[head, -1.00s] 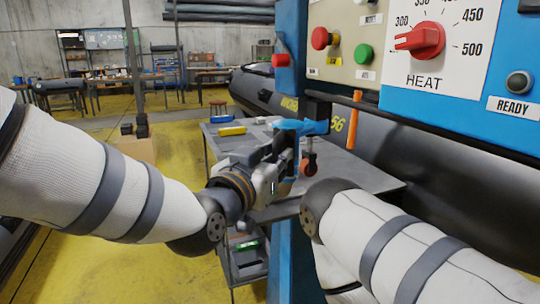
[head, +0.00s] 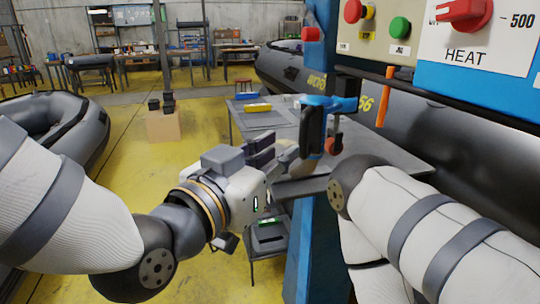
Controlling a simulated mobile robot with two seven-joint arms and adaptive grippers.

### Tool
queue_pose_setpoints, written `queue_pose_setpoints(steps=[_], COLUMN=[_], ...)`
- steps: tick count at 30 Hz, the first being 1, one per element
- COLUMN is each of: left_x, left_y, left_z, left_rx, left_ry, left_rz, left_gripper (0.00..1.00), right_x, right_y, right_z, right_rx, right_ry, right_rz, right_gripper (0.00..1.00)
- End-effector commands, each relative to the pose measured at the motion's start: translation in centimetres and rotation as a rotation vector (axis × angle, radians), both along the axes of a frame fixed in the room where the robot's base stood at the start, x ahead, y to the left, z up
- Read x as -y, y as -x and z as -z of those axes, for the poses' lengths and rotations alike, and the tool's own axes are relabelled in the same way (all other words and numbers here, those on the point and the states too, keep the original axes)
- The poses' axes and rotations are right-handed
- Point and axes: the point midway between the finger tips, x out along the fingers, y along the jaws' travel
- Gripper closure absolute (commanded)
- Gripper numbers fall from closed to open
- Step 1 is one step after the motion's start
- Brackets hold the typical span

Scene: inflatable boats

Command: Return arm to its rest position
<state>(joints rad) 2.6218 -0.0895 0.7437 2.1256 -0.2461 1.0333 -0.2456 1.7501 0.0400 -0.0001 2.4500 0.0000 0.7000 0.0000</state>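My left gripper (head: 270,152) is in the middle of the head view, at the end of the white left arm. Its dark fingers point away from me, toward the blue post, and I see nothing clearly held in them. I cannot tell how far apart they are. A blue and black tool (head: 313,130) hangs upright at the blue post, just right of and beyond the fingers, with a gap between. My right arm (head: 400,210) comes in from the right, bent at a dark joint. Its gripper is out of view.
A grey table (head: 375,168) with a yellow item (head: 258,107) stands behind the post. The control panel (head: 470,70) with a red HEAT knob (head: 465,12) is at upper right. A grey inflatable boat (head: 90,128) lies at left. Yellow floor (head: 130,165) is free between.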

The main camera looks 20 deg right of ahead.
Motion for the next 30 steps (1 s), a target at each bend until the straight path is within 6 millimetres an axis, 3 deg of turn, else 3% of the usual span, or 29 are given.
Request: queue_pose_setpoints(steps=[15, 17, 20, 24, 26, 27, 30], left_x=[-0.8, -1.1, -3.4, -9.7, -12.8, -14.9, -20.3], left_y=[0.6, 0.4, -0.5, -0.2, 1.3, 2.6, 7.3], left_z=[0.3, 1.1, 5.8, 17.9, 22.9, 26.1, 33.1], left_rx=[-0.007, -0.024, -0.144, -0.449, -0.586, -0.676, -0.901], left_ry=[-0.004, -0.01, -0.054, -0.17, -0.224, -0.26, -0.357], left_rz=[0.0, -0.008, -0.058, -0.183, -0.24, -0.278, -0.373], left_gripper=[0.77, 0.77, 0.77, 0.77, 0.77, 0.77, 0.77], right_x=[0.0, 0.0, 0.0, 0.0, 0.0, 0.0, 0.0], right_y=[0.1, 0.1, 0.1, 0.1, 0.1, 0.1, 0.1], right_z=[0.1, 0.1, 0.1, 0.1, 0.1, 0.1, 0.1], right_rx=[-0.002, -0.002, -0.002, -0.003, -0.003, -0.003, -0.003], right_ry=[0.0, 0.0, 0.0, 0.0, 0.0, 0.0, 0.0], right_rz=[0.0, 0.0, 0.0, 0.0, 0.0, 0.0, 0.0], right_gripper=[0.6, 0.6, 0.6, 0.6, 0.6, 0.6, 0.6])
